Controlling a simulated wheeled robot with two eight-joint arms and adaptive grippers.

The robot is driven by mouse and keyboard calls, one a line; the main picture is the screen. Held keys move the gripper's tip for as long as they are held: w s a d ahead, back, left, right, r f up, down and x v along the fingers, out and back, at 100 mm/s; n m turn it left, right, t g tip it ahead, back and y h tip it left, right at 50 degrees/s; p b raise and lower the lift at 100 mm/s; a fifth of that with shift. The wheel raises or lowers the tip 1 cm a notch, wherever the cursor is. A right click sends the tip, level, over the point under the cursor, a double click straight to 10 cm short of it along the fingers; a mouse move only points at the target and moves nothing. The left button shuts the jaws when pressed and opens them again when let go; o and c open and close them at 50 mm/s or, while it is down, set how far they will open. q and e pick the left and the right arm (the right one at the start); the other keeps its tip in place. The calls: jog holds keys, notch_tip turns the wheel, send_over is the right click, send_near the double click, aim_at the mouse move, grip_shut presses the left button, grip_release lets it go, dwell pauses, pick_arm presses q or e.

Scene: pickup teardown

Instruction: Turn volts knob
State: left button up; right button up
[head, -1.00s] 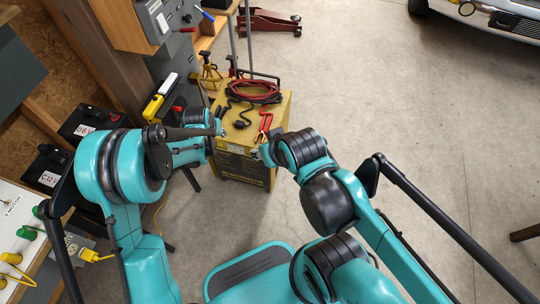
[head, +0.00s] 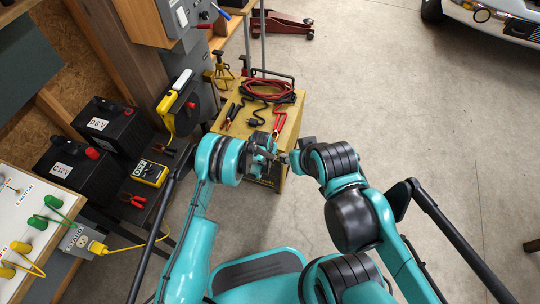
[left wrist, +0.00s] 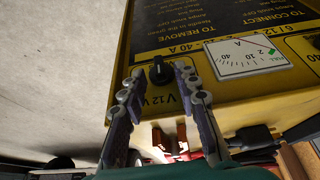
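The yellow battery charger (head: 289,127) stands on the floor ahead. In the left wrist view its yellow front panel (left wrist: 225,95) shows upside down. A small black knob (left wrist: 160,71) sits on that panel above a "12 V" label, beside a white amp meter (left wrist: 246,58). My left gripper (left wrist: 159,72) is open, with one fingertip on each side of the knob. I see a gap around the knob and cannot tell whether either finger touches it. In the head view my left gripper (head: 268,154) is at the charger's front. My right gripper (head: 288,158) is close beside it; its fingers are unclear.
Red and black cables (head: 268,90) lie on the charger's top, with clamps near its edges. Two black batteries (head: 113,125) and a yellow meter (head: 150,172) are on the bench at left. Open concrete floor (head: 400,110) lies to the right.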

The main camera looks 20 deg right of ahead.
pick_arm(q)
jog(key=shift+w+f, duration=0.1)
jog(key=shift+f, duration=0.2)
grip_shut()
